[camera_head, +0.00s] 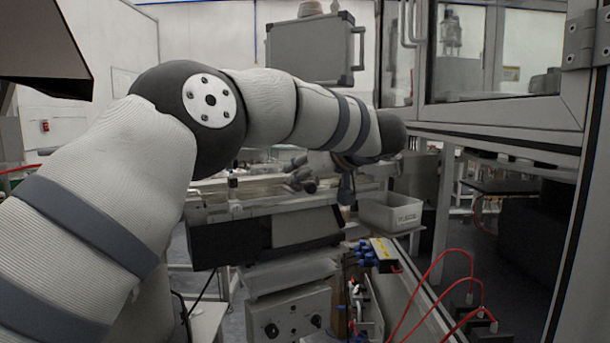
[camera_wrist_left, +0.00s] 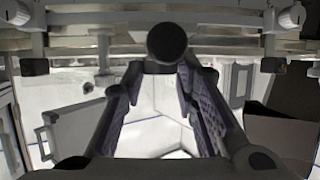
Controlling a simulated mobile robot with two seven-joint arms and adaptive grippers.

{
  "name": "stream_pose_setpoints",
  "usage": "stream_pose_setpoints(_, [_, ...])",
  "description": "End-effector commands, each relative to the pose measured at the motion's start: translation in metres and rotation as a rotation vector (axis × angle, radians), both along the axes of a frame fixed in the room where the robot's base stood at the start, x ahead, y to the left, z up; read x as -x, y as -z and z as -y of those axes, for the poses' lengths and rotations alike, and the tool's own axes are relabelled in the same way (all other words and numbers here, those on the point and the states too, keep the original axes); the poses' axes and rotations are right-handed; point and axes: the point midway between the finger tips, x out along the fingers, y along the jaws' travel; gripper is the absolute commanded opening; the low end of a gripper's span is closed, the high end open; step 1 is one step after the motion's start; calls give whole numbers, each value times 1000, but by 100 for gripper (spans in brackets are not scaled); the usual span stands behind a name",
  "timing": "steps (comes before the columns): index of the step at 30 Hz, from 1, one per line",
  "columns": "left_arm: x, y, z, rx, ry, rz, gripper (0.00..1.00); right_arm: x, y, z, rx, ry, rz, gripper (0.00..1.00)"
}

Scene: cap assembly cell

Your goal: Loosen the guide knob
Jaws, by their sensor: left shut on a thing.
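The guide knob (camera_wrist_left: 167,42) is a dark round knob. In the left wrist view it sits between the tips of my left gripper's fingers, with the rail (camera_wrist_left: 225,43) around and behind it. My left gripper (camera_wrist_left: 167,62) is shut on the knob, its purple-padded fingers on either side. In the head view my left gripper (camera_head: 303,178) is small and dark, at the conveyor guide below my forearm. The forearm hides part of the hand, and the knob cannot be told apart there. My right gripper is in neither view.
A grey bin (camera_head: 390,212) stands right of the conveyor (camera_head: 265,235). A control box with black knobs (camera_head: 292,318) is below it. Red cables (camera_head: 428,275) loop at the lower right. A grey cabinet (camera_head: 315,50) hangs behind, and a framed glass enclosure (camera_head: 500,110) stands at right.

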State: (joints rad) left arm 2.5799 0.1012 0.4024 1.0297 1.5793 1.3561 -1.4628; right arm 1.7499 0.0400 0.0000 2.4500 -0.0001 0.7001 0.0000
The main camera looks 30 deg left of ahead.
Motion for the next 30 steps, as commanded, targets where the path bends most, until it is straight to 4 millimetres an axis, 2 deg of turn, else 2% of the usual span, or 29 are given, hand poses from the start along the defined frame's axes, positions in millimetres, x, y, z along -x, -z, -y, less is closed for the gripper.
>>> stream_pose_setpoints(1, [-1,4,0,3,-9,-6,0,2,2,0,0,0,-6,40])
stream_pose_setpoints(16, [0,3,0,3,-24,-5,0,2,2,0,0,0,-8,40])
stream_pose_setpoints(17, [0,3,0,4,-24,-6,32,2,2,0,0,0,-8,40])
stream_pose_setpoints(19, [0,3,0,3,-24,-5,47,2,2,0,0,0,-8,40])
stream_pose_setpoints(27, [0,1,0,1,-23,-2,47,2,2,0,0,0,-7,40])
stream_pose_setpoints(30, [3,-3,7,1,-22,-1,47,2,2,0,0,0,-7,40])
